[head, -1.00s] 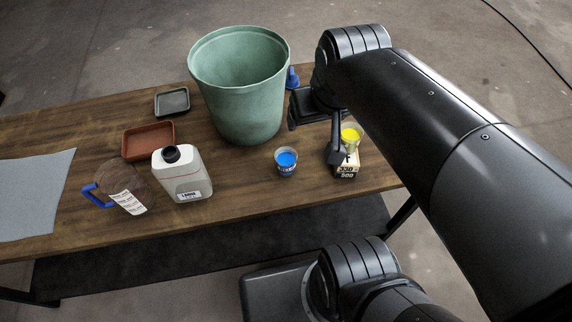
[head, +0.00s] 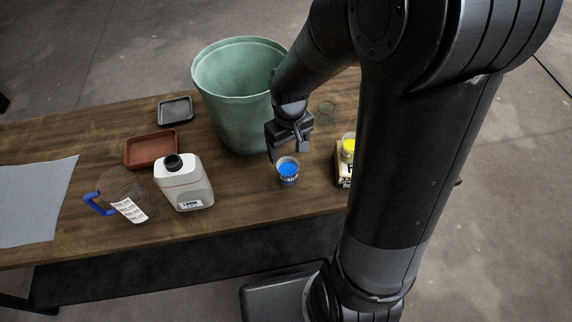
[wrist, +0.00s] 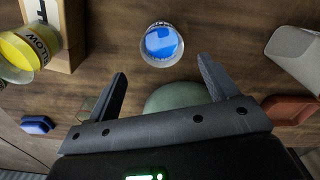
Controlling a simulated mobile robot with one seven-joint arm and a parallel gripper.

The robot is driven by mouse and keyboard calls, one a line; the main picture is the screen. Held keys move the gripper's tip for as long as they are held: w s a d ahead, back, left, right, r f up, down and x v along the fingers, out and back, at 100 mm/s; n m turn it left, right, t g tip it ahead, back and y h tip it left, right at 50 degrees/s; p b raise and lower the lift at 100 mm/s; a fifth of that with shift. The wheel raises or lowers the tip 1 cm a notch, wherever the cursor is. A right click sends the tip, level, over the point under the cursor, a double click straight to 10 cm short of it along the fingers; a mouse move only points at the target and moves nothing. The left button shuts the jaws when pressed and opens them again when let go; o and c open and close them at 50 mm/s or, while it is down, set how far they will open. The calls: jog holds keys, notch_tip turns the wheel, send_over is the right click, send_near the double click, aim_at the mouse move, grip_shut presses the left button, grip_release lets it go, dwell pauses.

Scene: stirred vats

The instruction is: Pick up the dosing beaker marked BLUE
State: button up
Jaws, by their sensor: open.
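The dosing beaker with blue contents (head: 288,171) stands upright on the wooden table, in front of the green vat. In the wrist view the blue beaker (wrist: 161,44) is beyond the fingertips, roughly centred between them and apart from both. My gripper (head: 289,147) is open and empty, just behind and above the beaker in the head view; its two fingers also show in the wrist view (wrist: 164,75). The beaker's printed label is too small to read.
A yellow beaker (head: 348,148) sits on a labelled block (head: 342,170), right of the blue one. The green vat (head: 236,100) stands close behind my gripper. A white jug (head: 184,186), red tray (head: 152,148), dark tray (head: 175,111) and blue-handled pitcher (head: 122,190) are left.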

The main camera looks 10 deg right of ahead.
aim_at(288, 171)
jog(key=shift+s+a+f, duration=0.1)
jog(key=shift+a+f, duration=0.05)
jog(key=shift+f, duration=5.25)
jog(key=shift+c, duration=0.3)
jog(key=c, duration=1.1)
